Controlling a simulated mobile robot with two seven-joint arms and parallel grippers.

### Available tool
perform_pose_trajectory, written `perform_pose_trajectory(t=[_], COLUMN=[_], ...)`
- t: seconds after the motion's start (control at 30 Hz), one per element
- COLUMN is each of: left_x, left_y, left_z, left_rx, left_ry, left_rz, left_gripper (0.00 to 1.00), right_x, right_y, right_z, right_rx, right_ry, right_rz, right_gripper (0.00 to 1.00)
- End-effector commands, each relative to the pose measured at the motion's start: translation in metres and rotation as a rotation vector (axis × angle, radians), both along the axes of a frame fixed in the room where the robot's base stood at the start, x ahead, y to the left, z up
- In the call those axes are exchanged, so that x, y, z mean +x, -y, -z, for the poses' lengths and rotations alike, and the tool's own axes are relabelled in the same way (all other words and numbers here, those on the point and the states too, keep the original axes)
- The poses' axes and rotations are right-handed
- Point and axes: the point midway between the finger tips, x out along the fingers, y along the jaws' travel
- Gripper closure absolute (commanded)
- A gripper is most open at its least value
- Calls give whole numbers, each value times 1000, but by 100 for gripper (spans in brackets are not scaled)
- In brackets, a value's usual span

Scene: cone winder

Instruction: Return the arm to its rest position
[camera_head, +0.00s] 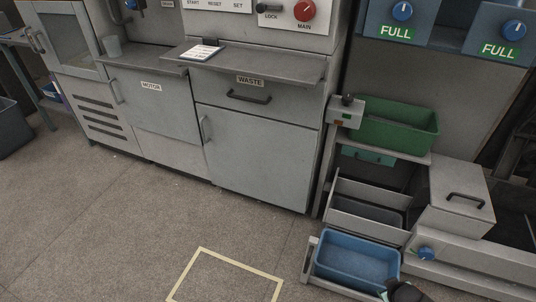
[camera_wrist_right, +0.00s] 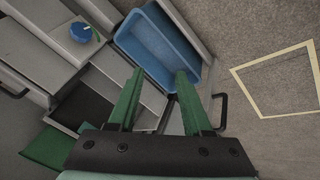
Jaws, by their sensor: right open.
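My right gripper (camera_head: 402,291) shows as a dark piece at the bottom edge of the head view, by the front right corner of the blue bin (camera_head: 352,262). In the right wrist view my right gripper (camera_wrist_right: 160,76) has two green fingers spread apart with nothing between them. The blue bin (camera_wrist_right: 160,48) lies beyond the fingertips there and is empty. My left gripper is not in view.
A grey cabinet with a WASTE drawer (camera_head: 248,96) stands at the back. A green bin (camera_head: 398,130) sits on a shelf above the blue bin. A blue knob (camera_head: 425,253) is beside it. A yellow floor outline (camera_head: 232,262) marks open floor at left.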

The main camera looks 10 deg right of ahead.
Motion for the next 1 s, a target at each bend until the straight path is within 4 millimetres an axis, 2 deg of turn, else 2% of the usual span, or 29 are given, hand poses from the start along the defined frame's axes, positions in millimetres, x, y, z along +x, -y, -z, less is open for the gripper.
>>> perform_pose_trajectory(t=[0.03,0.1,0.27,0.5,0.7,0.77,1.0], left_x=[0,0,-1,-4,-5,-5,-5], left_y=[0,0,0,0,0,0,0], left_z=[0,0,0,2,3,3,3], left_rx=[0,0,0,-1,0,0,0], left_ry=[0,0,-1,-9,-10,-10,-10], left_rz=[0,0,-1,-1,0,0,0], left_gripper=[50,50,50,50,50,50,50], right_x=[1,-5,-14,-31,-46,-43,-39], right_y=[25,-13,-62,-132,-179,-190,-235], right_z=[-9,-13,-37,-89,-140,-135,-140], right_rx=[-46,5,61,136,186,226,363], right_ry=[0,22,81,187,284,295,347], right_rz=[-12,-82,-224,-420,-551,-493,-343], right_gripper=[50,50,50,50,50,50,50])
